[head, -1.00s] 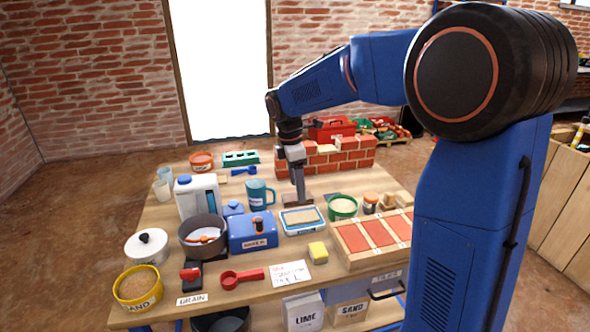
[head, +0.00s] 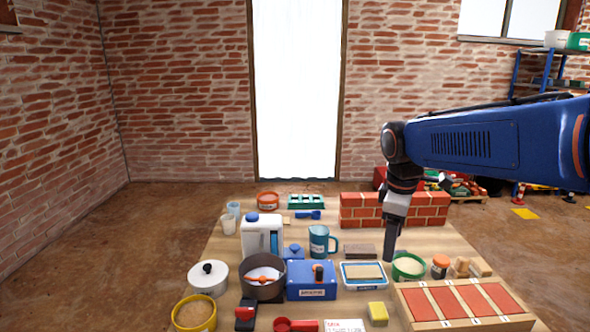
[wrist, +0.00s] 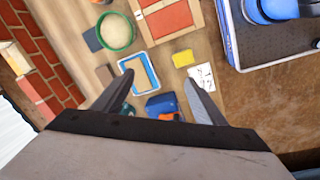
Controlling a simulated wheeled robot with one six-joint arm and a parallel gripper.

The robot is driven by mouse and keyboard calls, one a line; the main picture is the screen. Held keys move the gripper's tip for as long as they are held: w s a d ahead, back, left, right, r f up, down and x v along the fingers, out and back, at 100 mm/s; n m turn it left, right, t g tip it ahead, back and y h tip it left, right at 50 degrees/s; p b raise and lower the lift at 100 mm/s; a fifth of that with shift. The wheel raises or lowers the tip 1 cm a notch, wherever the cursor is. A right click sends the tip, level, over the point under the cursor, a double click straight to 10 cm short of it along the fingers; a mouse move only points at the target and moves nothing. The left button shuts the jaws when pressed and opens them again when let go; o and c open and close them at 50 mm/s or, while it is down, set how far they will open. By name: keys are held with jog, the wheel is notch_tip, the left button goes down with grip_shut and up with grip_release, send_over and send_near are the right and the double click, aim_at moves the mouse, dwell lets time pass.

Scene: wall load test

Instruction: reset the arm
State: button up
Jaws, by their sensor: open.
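My gripper (head: 389,258) points down over the right part of the table, in front of the small brick wall (head: 358,210) and just left of the green bowl (head: 409,266) in the head view. In the wrist view my gripper (wrist: 162,88) shows two fingers spread apart with nothing between them. The blue-rimmed tray (wrist: 139,77) and the yellow sponge (wrist: 183,59) lie below and beyond the fingertips. My blue arm reaches in from the right edge of the head view.
The wooden table (head: 440,243) is crowded: a white jug (head: 262,236), a teal mug (head: 320,241), a dark pot (head: 263,277), a blue box (head: 311,281) and a wooden frame of red tiles (head: 465,302). Open floor (head: 160,235) lies left of the table.

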jog(key=s+d+f+m+t, duration=0.1)
jog(key=s+f+m, duration=0.1)
jog(key=s+m, duration=0.2)
jog(key=s+d+f+m+t, duration=0.1)
jog(key=s+d+f+m, duration=0.1)
jog(key=s, duration=0.8)
jog(key=s+d+f+m+t, duration=0.1)
jog(key=s+f+m, duration=0.2)
jog(key=s+m, duration=0.3)
jog(key=shift+s+d+f+y, duration=0.3)
jog(key=shift+s, duration=0.65)
jog(key=shift+c, duration=0.6)
